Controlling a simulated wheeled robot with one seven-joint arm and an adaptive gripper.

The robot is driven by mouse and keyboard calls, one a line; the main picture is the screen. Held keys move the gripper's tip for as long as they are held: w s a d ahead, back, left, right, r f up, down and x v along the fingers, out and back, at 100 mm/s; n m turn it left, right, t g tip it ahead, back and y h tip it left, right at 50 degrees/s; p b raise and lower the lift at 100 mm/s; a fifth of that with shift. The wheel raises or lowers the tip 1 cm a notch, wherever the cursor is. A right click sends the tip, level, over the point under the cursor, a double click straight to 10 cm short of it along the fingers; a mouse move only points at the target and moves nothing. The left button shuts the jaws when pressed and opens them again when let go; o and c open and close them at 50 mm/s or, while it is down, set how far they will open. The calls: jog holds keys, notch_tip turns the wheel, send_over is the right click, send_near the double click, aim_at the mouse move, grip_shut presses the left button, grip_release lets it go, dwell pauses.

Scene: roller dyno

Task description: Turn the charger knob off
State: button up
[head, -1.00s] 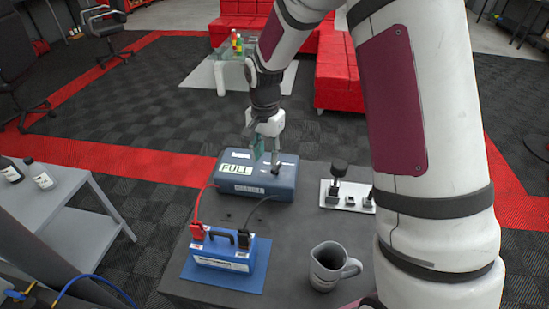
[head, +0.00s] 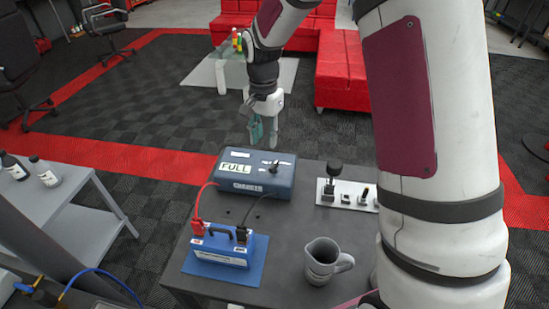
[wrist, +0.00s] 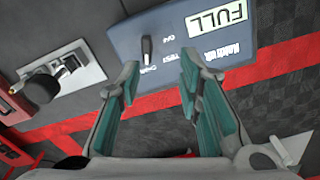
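The charger (head: 252,187) is a blue-grey box at the back of the dark table, with a lit display reading FULL (head: 235,168). Its small black knob (head: 273,166) stands on the right of the top face. In the wrist view the knob (wrist: 146,48) is in plain sight, with labels such as TEST beside it; I cannot tell which label it points to. My gripper (head: 264,138) is above and behind the charger, apart from the knob. In the wrist view its teal-padded fingers (wrist: 160,78) are wide apart with nothing between them.
A blue battery (head: 220,252) with red and black clamps sits on a blue mat in front of the charger, cables running to it. A grey mug (head: 322,262) stands front right. A white switch panel (head: 345,195) lies to the right. Space behind the charger is clear.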

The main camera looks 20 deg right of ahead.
notch_tip(320, 180, up, 7)
jog(key=p, duration=0.1)
jog(key=shift+a+p, duration=0.2)
jog(key=shift+p, duration=0.2)
dwell(0.3)
jog(key=shift+w+f, duration=0.1)
jog(key=shift+w, duration=0.05)
dwell(0.4)
notch_tip(320, 180, up, 12)
jog(key=shift+w+a, duration=0.2)
jog(key=shift+a, duration=0.2)
